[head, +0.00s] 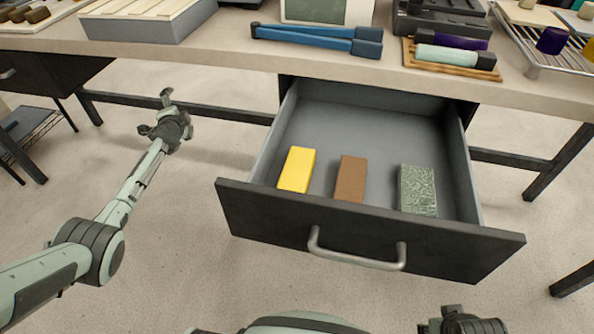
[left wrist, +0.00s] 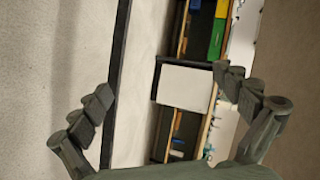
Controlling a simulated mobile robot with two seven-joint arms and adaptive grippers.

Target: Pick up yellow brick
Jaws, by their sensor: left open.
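The yellow brick (head: 296,169) lies in the open drawer (head: 370,228), near its front left corner. A brown brick (head: 350,179) and a speckled grey-green brick (head: 418,190) lie to its right in the same drawer, with gaps between them. My left gripper (head: 157,112) is open and empty, out to the left of the drawer and well apart from the yellow brick. Its spread fingers also show in the left wrist view (left wrist: 166,84), with nothing between them. A dark part of what looks like my right gripper (head: 462,322) shows at the bottom edge; its fingers cannot be made out.
The table (head: 225,50) runs above the drawer. It carries blue-handled tongs (head: 315,38), a grey tray (head: 150,22) and a wooden rack (head: 450,58) with a capped rod. The drawer front has a metal handle (head: 355,258). Floor between my left gripper and the drawer is clear.

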